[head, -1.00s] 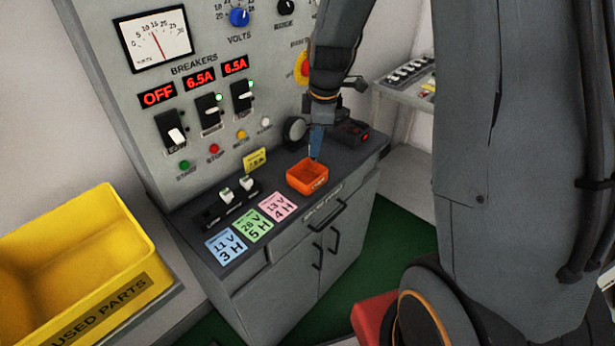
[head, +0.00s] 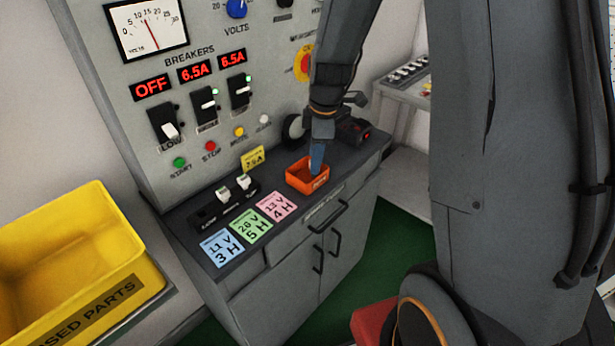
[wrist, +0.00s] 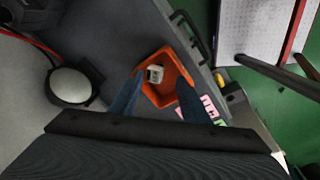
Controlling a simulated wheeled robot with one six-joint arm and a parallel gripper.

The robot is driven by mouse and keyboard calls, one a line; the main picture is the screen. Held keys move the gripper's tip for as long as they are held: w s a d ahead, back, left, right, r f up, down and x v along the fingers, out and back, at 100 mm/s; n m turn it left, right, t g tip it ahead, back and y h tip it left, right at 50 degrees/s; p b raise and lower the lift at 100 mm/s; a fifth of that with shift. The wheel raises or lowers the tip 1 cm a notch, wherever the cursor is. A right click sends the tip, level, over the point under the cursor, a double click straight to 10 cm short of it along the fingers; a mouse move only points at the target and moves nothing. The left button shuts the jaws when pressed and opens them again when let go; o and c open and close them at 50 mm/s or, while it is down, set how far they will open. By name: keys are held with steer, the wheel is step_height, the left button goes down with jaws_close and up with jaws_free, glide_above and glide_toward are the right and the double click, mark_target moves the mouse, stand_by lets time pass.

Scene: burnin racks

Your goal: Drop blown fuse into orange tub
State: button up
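The orange tub (head: 294,182) stands on the dark bench top at the foot of the panel. In the wrist view the orange tub (wrist: 184,72) lies straight beyond my fingertips. A small whitish fuse (wrist: 155,74) shows inside it, with a gap to the finger on each side. My gripper (head: 317,170) points down at the tub, its tips low over or just inside it. In the wrist view my gripper (wrist: 160,82) has its two blue fingers spread and nothing between them. The fuse is hidden in the head view.
A fuse block (head: 205,214) with two white fuses stands left of the tub. Blue, green and pink cards (head: 277,206) lie in front. A yellow bin (head: 120,290) is at the left. A round dark-rimmed thing (wrist: 70,86) is near my gripper.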

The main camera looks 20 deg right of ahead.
step_height(320, 180, up, 8)
steer(key=s+b, duration=0.1)
steer(key=shift+d+f+b, duration=0.15)
steer(key=shift+d+b, duration=0.05)
steer(key=shift+b, duration=0.15)
stand_by(0.3)
steer(key=shift+s, duration=0.15)
steer(key=s+a+f+m, duration=0.1)
steer(key=s+f+m, duration=0.1)
steer(key=s+m, duration=0.5)
steer(key=s+a+f+m, duration=0.1)
steer(key=s+f+m, duration=0.1)
steer(key=s+m, duration=0.6)
steer(key=shift+s+a+f+g+h, duration=0.2)
steer(key=shift+s+f+g+h, duration=0.1)
steer(key=shift+s, duration=0.5)
stand_by(0.4)
